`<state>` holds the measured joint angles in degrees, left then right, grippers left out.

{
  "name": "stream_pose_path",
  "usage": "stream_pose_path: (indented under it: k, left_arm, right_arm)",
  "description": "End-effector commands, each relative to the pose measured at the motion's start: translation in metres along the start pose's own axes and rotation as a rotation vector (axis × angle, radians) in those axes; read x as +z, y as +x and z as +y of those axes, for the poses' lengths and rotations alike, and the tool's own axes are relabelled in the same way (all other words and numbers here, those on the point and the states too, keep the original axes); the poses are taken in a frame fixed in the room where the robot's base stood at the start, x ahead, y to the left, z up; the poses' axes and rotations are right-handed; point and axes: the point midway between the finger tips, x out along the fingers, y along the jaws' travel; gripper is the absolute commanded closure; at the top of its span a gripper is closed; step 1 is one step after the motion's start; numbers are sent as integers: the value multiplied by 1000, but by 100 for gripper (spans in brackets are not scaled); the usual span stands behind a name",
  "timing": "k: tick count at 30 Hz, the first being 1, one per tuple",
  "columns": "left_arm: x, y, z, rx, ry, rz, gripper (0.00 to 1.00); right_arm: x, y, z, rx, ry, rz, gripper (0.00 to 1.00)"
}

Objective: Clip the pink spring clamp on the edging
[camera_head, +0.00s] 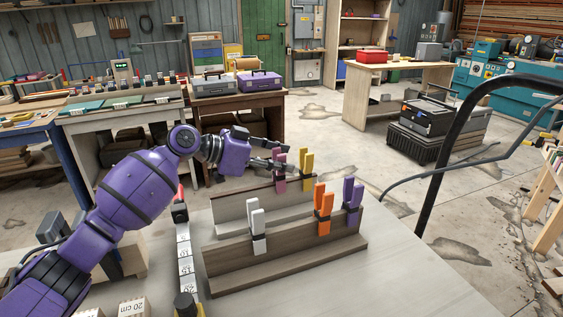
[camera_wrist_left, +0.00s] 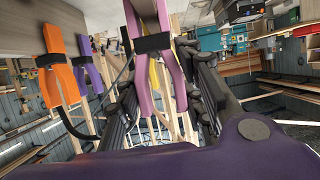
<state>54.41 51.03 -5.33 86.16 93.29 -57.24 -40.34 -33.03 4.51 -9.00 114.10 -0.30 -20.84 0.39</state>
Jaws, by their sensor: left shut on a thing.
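The pink spring clamp (camera_head: 280,183) stands upright at the back board of the wooden clamp rack (camera_head: 290,269). My left gripper (camera_head: 276,164) is at its upper handles. In the left wrist view the pink clamp (camera_wrist_left: 154,43), with a dark band, lies between the dark fingers of my left gripper (camera_wrist_left: 160,100), which is shut on it. I cannot tell whether the clamp still touches the board. I cannot make out which piece is the edging. My right gripper is not in view.
A yellow clamp (camera_head: 307,164) stands close right of the pink one. White (camera_head: 257,220), orange (camera_head: 323,203) and purple (camera_head: 353,192) clamps stand on the front board. A black curved bar (camera_head: 436,176) rises at right. The table's (camera_head: 400,281) right part is clear.

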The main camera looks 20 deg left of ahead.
Motion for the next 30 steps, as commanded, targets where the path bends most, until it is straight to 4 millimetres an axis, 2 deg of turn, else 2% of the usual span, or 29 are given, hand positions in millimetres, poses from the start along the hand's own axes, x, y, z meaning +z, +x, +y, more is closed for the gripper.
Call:
stream_pose_path:
  k: [1,4,5,9,18,22,26,30]
  left_arm:
    - [31,17,8,24,-41,-17,100]
    - [32,17,8,24,-42,-17,100]
    - [32,17,8,24,-42,-17,62]
    - [32,17,8,24,-42,-18,44]
    - [33,17,8,24,-42,-18,43]
    - [32,11,8,22,-40,-19,43]
    - [27,-5,10,18,-34,-18,43]
    - [20,-30,12,12,-25,-15,43]
  right_arm:
    - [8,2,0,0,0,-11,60]
    - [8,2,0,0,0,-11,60]
    - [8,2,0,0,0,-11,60]
    - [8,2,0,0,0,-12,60]
    - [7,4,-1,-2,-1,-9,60]
    - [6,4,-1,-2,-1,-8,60]
    - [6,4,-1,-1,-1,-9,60]
    - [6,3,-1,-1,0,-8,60]
